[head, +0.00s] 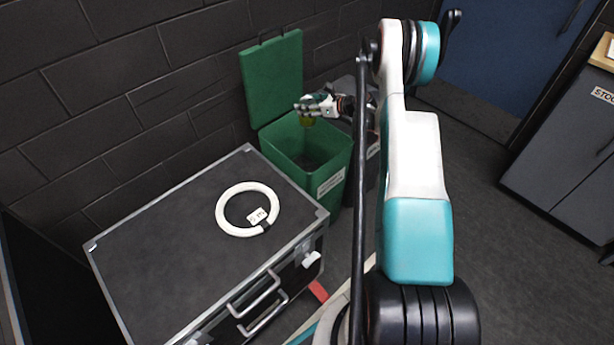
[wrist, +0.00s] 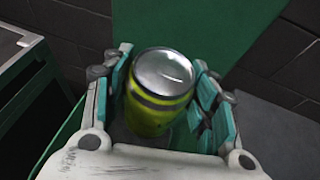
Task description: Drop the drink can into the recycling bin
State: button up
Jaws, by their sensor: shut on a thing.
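A yellow-green drink can (wrist: 160,92) with a silver top is between the fingers of my gripper (wrist: 165,95), which is shut on it. In the head view the can (head: 307,121) shows as a small yellow-green patch under my gripper (head: 308,107). The green recycling bin (head: 335,170) stands by the dark wall with its lid (head: 272,75) up and its mouth open. My gripper holds the can above the bin's opening, towards its back. The bin's bottom is dark and its contents are hard to make out. The wrist view shows green bin parts behind and below the can.
A black case (head: 165,255) with metal edges stands left of the bin, with a white ring (head: 226,213) bearing a tag on top. A dark bin (head: 372,160) stands right of the green one, partly behind my arm. A grey cabinet (head: 565,150) is at the right; floor between is clear.

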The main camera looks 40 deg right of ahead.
aim_at(315, 119)
jog(key=shift+s+d+f, duration=0.1)
jog(key=shift+d+f, duration=0.3)
jog(key=shift+f, duration=0.2)
jog(key=shift+f+b, duration=1.2)
jog(key=shift+f, duration=1.7)
jog(key=o, duration=0.8)
jog(key=v, duration=1.2)
jog(key=shift+r, duration=0.1)
